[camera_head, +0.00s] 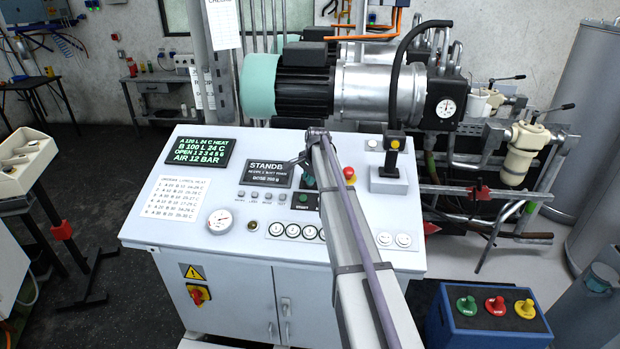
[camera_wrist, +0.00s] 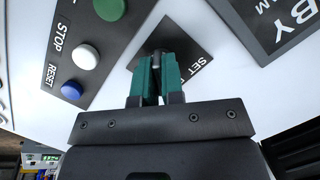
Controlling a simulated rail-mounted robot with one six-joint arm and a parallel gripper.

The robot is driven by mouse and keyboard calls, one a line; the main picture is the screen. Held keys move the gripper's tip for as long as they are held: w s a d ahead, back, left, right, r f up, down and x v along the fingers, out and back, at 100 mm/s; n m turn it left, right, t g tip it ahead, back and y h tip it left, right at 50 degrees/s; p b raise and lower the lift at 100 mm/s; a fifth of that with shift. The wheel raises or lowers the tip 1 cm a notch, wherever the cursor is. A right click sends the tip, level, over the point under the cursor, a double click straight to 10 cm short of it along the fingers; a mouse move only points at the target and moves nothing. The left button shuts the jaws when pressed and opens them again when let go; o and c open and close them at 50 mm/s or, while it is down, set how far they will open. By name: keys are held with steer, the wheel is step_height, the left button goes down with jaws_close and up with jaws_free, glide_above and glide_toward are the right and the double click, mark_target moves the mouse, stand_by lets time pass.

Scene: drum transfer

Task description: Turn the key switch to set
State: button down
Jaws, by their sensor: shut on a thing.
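The key switch (camera_wrist: 156,55) sits on a dark square plate (camera_wrist: 190,48) on the white console. The plate lettering reads "SET" near its edge, and the rest is cut off. My gripper (camera_wrist: 155,72), with green fingertips, is shut on the key. The key shows as a small grey piece between the tips, and I cannot tell which position it points to. In the head view my gripper (camera_head: 308,180) is low over the console (camera_head: 190,235), mostly hidden behind my arm, and the key is hidden there.
A display reading "STANDB" (camera_head: 267,173) is left of the gripper. White (camera_wrist: 85,56), blue (camera_wrist: 71,91) and green buttons lie close by in the wrist view. A red mushroom button (camera_head: 349,174) and a joystick (camera_head: 392,150) stand to the right. A blue box (camera_head: 487,320) stands lower right.

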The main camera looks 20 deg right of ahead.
steer(key=n+g, duration=0.1)
steer(key=n, duration=0.3)
steer(key=shift+n+h, duration=0.3)
steer(key=n, duration=0.4)
steer(key=shift+g+h, duration=0.3)
steer(key=n+h, duration=0.1)
steer(key=n, duration=0.3)
steer(key=shift+a+n, duration=0.1)
steer(key=shift+n, duration=0.2)
steer(key=shift+n+h, duration=0.5)
steer(key=shift+n, duration=1.2)
steer(key=c, duration=1.2)
jaws_free()
steer(key=shift+c, duration=0.2)
